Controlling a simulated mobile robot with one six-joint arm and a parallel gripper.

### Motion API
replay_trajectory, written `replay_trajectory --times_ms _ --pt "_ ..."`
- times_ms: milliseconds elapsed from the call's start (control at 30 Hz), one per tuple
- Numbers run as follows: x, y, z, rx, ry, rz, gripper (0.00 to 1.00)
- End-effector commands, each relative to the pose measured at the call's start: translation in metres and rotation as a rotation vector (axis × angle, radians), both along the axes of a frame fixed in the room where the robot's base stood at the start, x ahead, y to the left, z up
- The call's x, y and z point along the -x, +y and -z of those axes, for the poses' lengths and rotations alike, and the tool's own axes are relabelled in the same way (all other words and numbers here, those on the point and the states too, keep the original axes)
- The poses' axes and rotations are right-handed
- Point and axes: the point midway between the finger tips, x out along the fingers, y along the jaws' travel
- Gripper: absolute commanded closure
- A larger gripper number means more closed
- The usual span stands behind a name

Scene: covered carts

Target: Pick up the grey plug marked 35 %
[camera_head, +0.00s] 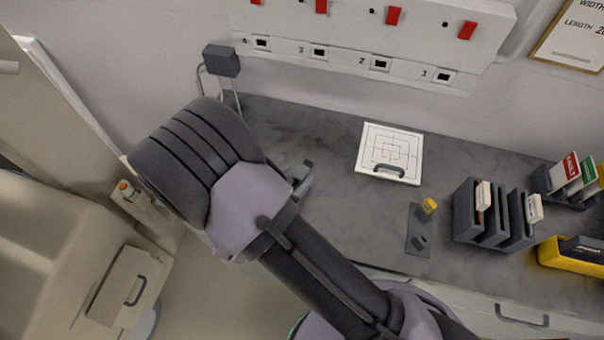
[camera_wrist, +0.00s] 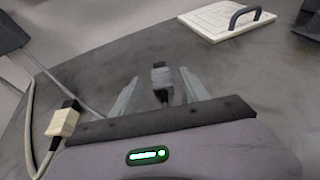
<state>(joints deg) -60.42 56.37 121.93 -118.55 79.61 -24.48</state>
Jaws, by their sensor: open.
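A grey plug (camera_wrist: 161,78) with a dark lower part lies on the dark worktop in the wrist view. My gripper (camera_wrist: 160,82) is open, with one finger on each side of this plug. I cannot tell if the fingers touch it, and no 35 % mark is readable. A white plug (camera_wrist: 63,121) on a pale cable lies to the left, outside the fingers. In the head view my arm's wrist hides the plugs; part of my gripper (camera_head: 302,176) shows beside it.
A grey box (camera_head: 221,60) with hanging cables stands at the back left. A white board with a handle (camera_head: 391,150) lies at mid worktop, also in the wrist view (camera_wrist: 222,20). A dark slotted rack (camera_head: 491,232) and yellow bin (camera_head: 562,256) stand right. Numbered sockets (camera_head: 381,64) line the wall.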

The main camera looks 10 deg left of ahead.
Motion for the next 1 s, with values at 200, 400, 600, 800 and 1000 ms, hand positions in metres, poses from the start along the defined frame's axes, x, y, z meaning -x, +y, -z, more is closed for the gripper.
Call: replay_trajectory --times_ms 200,400,600,800,1000 --pt "-0.022 -0.01 0.012 -0.001 0.0 0.0 0.46" --pt "-0.022 -0.01 0.011 -0.001 -0.001 -0.001 0.52" --pt "-0.022 -0.01 0.011 -0.001 0.0 0.0 0.92" --pt "-0.022 -0.01 0.011 -0.001 0.0 0.0 1.0" --pt "-0.022 -0.01 0.007 -0.001 0.0 0.0 1.0"
